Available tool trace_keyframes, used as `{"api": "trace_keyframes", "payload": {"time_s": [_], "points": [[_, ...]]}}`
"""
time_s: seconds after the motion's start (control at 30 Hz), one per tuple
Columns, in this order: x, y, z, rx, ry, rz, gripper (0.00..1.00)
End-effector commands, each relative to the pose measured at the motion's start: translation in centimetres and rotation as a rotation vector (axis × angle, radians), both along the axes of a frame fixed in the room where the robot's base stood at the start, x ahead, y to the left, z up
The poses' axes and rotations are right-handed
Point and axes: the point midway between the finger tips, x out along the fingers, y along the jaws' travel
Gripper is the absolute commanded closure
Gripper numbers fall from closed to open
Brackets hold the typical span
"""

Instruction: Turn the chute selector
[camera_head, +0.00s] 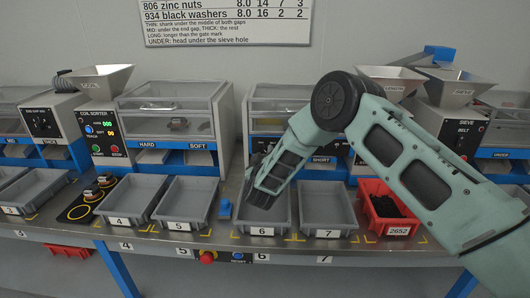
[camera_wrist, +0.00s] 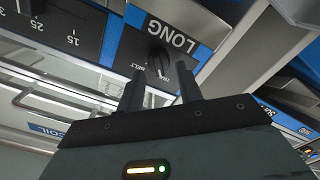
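In the wrist view a dark knob (camera_wrist: 158,58) sits on a dark panel marked BELT, beside a blue label reading LONG (camera_wrist: 170,36), upside down. It looks like the chute selector. My gripper (camera_wrist: 161,82) is open, with its two dark fingers apart and pointing at the knob. The knob shows beyond the gap between the fingertips. I cannot tell whether either finger touches it. In the head view my arm hangs over the bench and hides this knob. My gripper (camera_head: 262,188) shows there in front of the middle machine, above a grey bin.
A dial panel marked 15 and 25 (camera_wrist: 55,28) is beside the knob panel. Grey bins (camera_head: 326,206) and a red bin (camera_head: 388,207) of dark parts line the bench. The COIL SORTER box (camera_head: 99,132) stands left, the SIEVE box (camera_head: 455,125) right.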

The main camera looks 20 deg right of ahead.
Motion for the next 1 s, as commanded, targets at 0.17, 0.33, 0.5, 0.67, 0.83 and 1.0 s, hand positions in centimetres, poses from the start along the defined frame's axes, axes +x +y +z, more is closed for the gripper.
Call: {"api": "trace_keyframes", "payload": {"time_s": [0.17, 0.33, 0.5, 0.67, 0.83, 1.0], "points": [[1.21, -0.46, -0.03, -0.001, 0.001, -0.001, 0.64], [1.4, -0.48, -0.02, -0.001, 0.001, 0.001, 0.64], [1.38, -0.47, -0.02, -0.001, 0.001, 0.001, 0.73], [1.37, -0.46, -0.01, 0.0, 0.001, 0.001, 0.96], [1.35, -0.46, -0.05, 0.009, -0.002, 0.001, 0.96], [1.35, -0.47, -0.13, 0.056, -0.018, 0.0, 0.96]]}}
